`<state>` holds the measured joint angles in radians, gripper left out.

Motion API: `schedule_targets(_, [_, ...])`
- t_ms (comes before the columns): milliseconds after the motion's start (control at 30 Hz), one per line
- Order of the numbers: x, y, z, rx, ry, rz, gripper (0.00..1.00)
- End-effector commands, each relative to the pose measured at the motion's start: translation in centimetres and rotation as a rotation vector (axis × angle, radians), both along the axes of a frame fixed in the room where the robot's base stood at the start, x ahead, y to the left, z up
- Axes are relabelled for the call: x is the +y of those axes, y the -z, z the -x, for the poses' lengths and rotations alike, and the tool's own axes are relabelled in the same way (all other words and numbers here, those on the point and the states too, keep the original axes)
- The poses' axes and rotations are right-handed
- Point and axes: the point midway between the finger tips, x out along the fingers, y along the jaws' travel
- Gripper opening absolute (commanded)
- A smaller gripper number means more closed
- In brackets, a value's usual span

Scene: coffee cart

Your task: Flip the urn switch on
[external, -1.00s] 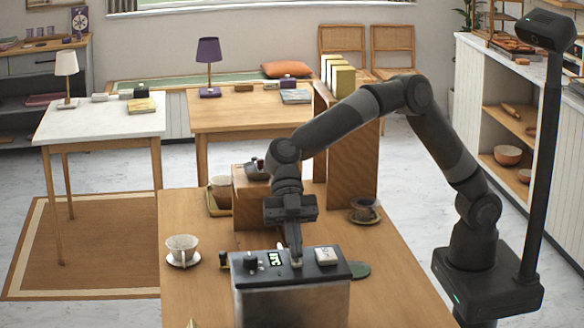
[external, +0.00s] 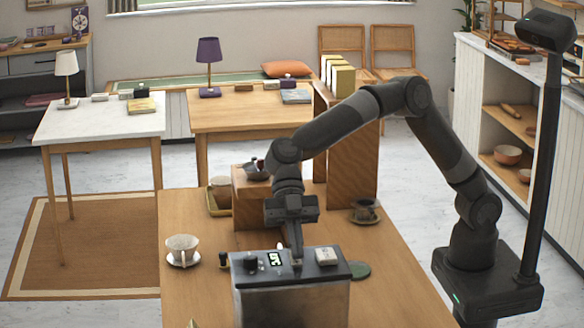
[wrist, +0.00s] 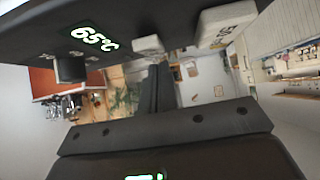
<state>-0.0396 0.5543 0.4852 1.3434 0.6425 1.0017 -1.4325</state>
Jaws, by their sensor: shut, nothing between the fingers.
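The urn (external: 290,295) is a metal box with a dark top panel at the front of the wooden counter. Its panel carries a dark knob (external: 250,263), a green-lit display (external: 275,258) and a pale block (external: 327,256). In the wrist view the display (wrist: 94,38) reads 65°C. A small pale switch-like piece (wrist: 148,45) sits between the display and a larger labelled pale block (wrist: 226,25). My gripper (external: 297,262) is shut and empty, pointing down at the panel between display and block. In the wrist view its fingers (wrist: 154,72) end by the small pale piece; contact is unclear.
A white cup on a saucer (external: 183,250) stands left of the urn. A wooden box (external: 250,200) and a tall wooden stand (external: 345,160) are behind it. A dark cup (external: 365,210) stands to the right. The counter's right front is mostly clear.

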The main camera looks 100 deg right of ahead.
Motion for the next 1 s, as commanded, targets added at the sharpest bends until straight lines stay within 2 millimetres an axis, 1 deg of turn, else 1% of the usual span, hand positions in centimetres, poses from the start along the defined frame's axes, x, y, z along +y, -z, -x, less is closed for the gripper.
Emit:
schedule_targets(133, [0.4,-1.9,0.0,-0.004,-0.002,-0.001,0.00])
schedule_targets(233, [0.7,-4.0,0.0,-0.004,-0.002,-0.002,0.00])
schedule_targets(400, [-2.0,-7.3,-0.1,-0.005,0.003,-0.001,0.00])
schedule_targets(600, [-4.1,-10.2,0.0,-0.001,0.002,0.000,0.00])
schedule_targets(700, [-4.8,-11.2,-0.1,-0.002,0.001,-0.001,0.00])
schedule_targets(800, [-5.2,-11.6,0.0,0.000,0.000,0.000,0.00])
schedule_targets(1000, [-5.3,-11.8,0.0,0.000,0.000,0.000,0.00])
